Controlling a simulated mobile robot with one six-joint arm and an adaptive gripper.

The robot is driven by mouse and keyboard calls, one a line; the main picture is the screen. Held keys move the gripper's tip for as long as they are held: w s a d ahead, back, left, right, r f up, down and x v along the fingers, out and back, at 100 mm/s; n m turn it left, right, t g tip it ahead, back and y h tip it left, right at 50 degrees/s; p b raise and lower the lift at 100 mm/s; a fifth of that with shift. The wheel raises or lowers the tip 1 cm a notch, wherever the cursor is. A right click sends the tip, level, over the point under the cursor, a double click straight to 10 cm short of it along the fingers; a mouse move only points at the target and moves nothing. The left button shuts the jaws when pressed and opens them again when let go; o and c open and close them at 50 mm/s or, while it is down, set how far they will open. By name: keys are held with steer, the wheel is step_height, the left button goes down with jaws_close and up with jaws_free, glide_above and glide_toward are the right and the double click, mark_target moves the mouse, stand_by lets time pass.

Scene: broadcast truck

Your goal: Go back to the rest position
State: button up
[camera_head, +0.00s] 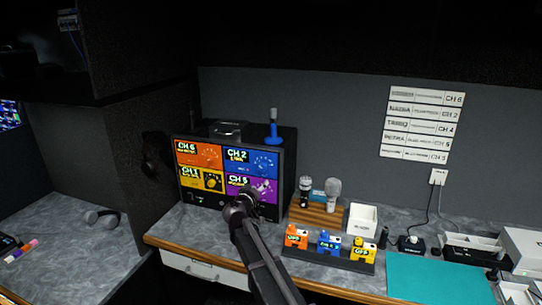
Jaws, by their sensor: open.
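My arm reaches up from the bottom middle toward a black panel (284,185) with colored channel blocks. My gripper (262,188) is small in the picture, in front of the purple CH 5 block (238,182) at the panel's lower right. It is open, and I see nothing held in it. I cannot tell whether it touches the panel. The orange CH 6 block (198,153), blue CH 2 block (262,160) and yellow CH 1 block (192,180) show around it. My arm hides part of the counter below the panel.
Right of my arm, a black tray (330,263) holds orange, blue and yellow packs. Behind it stand a wooden holder with microphones (333,188) and a white box (361,219). A teal mat (440,280) lies right.

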steer(key=s+d+f+m+g, duration=0.1)
steer(key=s+d+f+g, duration=0.3)
steer(key=d, duration=0.3)
steer(key=s+d+f+m+g+h, duration=0.1)
steer(key=s+d+f+m+g, duration=0.1)
steer(key=s+d+f, duration=0.45)
steer(key=s+d+f+m+g, duration=0.1)
steer(key=s+d+g, duration=0.2)
steer(key=d, duration=0.6)
steer(key=s+d+f+g+y, duration=0.2)
steer(key=s+f+g+y, duration=0.1)
steer(key=s, duration=0.7)
steer(key=s+d+f+n+g+y, duration=0.1)
steer(key=s+f+g+y, duration=0.2)
steer(key=s, duration=0.7)
steer(key=shift+d+g+y, duration=0.3)
steer(key=shift+d+g, duration=0.1)
steer(key=shift+g, duration=0.3)
